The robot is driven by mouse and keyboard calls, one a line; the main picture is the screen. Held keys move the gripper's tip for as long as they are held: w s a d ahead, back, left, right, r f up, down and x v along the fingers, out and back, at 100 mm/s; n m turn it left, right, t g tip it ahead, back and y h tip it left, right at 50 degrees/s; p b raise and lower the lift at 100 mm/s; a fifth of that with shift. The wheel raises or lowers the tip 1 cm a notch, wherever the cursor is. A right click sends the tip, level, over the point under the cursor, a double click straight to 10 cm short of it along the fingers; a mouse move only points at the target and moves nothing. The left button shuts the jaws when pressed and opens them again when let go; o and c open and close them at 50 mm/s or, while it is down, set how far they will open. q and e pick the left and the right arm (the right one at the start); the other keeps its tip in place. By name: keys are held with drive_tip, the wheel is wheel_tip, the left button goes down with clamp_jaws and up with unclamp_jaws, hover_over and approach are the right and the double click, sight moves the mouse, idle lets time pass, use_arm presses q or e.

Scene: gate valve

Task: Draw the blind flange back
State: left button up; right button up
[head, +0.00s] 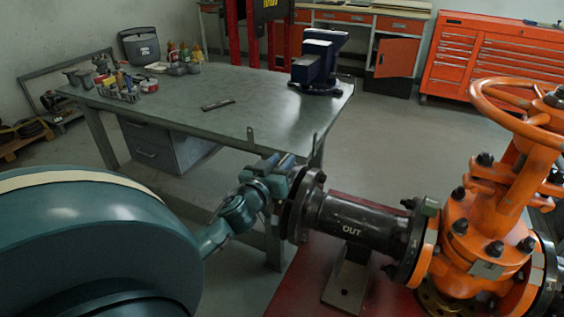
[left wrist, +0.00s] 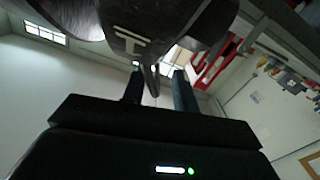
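A dark pipe (head: 352,220) marked OUT runs left from the orange gate valve (head: 475,235). At its left end are dark round flange discs (head: 298,207); the outermost is probably the blind flange, but I cannot clearly tell the discs apart. My teal left gripper (head: 287,172) is at the upper left edge of these discs. In the left wrist view my left fingers (left wrist: 158,90) stand apart. A thin dark edge (left wrist: 149,82) shows between them, nearer one finger. I cannot tell whether it touches. My right gripper is in neither view.
A grey workbench (head: 215,125) with a blue vise (head: 318,65) stands behind my left gripper. An orange handwheel (head: 520,105) tops the valve. A support post (head: 347,280) under the pipe stands on a red floor area. An orange tool cabinet (head: 480,60) is at the back right.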

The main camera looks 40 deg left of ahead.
use_arm(q)
drive_tip(key=shift+d, duration=0.15)
drive_tip(key=shift+s+d, duration=0.1)
drive_tip(key=shift+s, duration=0.25)
drive_tip(key=b+v, duration=0.1)
drive_tip(key=v, duration=1.1)
drive_tip(key=shift+s, duration=0.15)
